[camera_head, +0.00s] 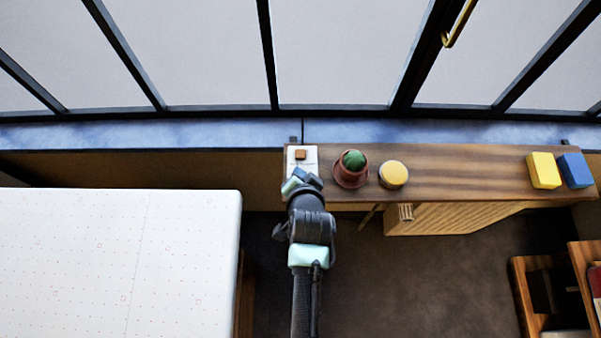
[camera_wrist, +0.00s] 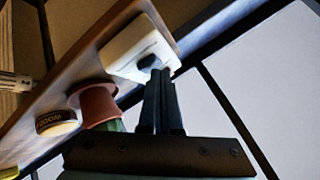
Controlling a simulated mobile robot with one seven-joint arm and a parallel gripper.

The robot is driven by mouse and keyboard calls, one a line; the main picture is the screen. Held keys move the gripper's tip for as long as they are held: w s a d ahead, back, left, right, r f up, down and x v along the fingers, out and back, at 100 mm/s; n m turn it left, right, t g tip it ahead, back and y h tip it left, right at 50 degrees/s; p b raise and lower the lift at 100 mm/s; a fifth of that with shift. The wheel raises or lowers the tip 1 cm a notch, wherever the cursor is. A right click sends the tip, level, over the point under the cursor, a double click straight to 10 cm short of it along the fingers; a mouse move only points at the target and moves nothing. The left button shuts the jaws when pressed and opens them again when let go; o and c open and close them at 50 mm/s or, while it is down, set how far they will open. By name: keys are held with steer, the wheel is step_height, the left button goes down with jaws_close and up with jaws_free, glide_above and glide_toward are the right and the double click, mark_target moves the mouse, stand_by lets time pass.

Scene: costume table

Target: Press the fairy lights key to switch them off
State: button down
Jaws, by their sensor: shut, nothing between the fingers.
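A white switch plate (camera_head: 293,164) lies at the left end of the wooden shelf, with a small brown key (camera_head: 300,154) on its far part. Small lettering below the key is too small to read. The plate also shows in the wrist view (camera_wrist: 131,44). My gripper (camera_head: 303,176) is over the near part of the plate and hides some of it. In the wrist view my gripper (camera_wrist: 161,72) is shut and empty, its dark fingertips over the plate. They hide part of its surface there; I cannot tell whether they touch it.
A potted cactus (camera_head: 351,168) stands close right of the plate, with a yellow-topped round jar (camera_head: 393,175) beyond it. Yellow (camera_head: 543,170) and blue (camera_head: 575,170) blocks are at the shelf's right end. Windows run behind. A white bed-like surface (camera_head: 120,265) is at left.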

steer(key=shift+f, duration=0.2)
steer(key=shift+r+p, duration=0.75)
step_height(320, 180, up, 6)
steer(key=p, duration=0.5)
steer(key=shift+p, duration=0.3)
